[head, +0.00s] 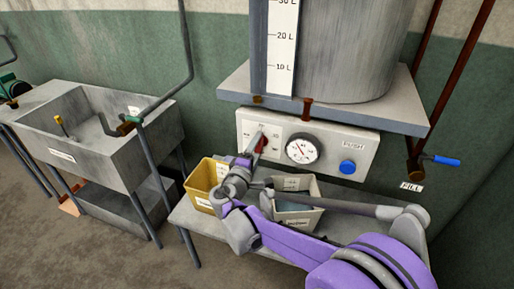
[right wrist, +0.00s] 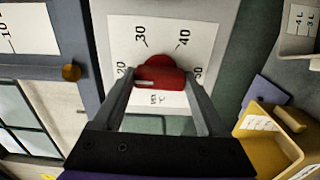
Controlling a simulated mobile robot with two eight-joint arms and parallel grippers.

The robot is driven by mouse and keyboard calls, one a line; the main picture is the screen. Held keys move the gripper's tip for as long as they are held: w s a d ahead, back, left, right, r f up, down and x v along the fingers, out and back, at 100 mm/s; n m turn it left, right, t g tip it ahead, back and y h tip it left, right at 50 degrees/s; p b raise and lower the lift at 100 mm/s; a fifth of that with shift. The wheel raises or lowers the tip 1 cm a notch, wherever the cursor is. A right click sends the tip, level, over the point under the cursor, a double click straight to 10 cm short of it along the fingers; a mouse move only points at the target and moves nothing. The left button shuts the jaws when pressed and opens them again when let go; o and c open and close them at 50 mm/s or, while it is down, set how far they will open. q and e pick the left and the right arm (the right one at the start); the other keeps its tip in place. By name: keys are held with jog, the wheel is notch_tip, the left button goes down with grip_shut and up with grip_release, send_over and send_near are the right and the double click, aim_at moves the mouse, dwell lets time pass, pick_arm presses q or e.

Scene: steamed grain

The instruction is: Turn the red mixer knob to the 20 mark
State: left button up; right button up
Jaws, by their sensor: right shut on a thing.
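The red mixer knob (head: 262,144) sits on the left of the pale control panel (head: 345,135); in the right wrist view the knob (right wrist: 162,70) is in the upper middle. My right gripper (head: 256,146) reaches the panel, and its fingers (right wrist: 163,85) are shut on the knob from both sides. A short white mark shows on the knob's left part. The white dial plate (right wrist: 161,28) around it carries 30 and 40 above the knob, with 20 partly hidden behind the left finger and another number at the right. My left gripper is not in view.
A round gauge (head: 303,149) and a blue PUSH button (head: 347,166) are right of the knob. A yellow bin (head: 202,187) and a grey bin (head: 307,216) stand on the table (head: 190,217) below. A grey tank (head: 358,50) stands above, and a sink (head: 78,135) is at left.

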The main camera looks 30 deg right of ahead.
jog(key=shift+n, duration=0.3)
jog(key=o, duration=1.3)
jog(key=shift+a, duration=0.1)
jog(key=v, duration=1)
jog(key=shift+s+a+b, duration=0.2)
jog(key=shift+s+b, duration=0.1)
jog(key=shift+s, duration=0.05)
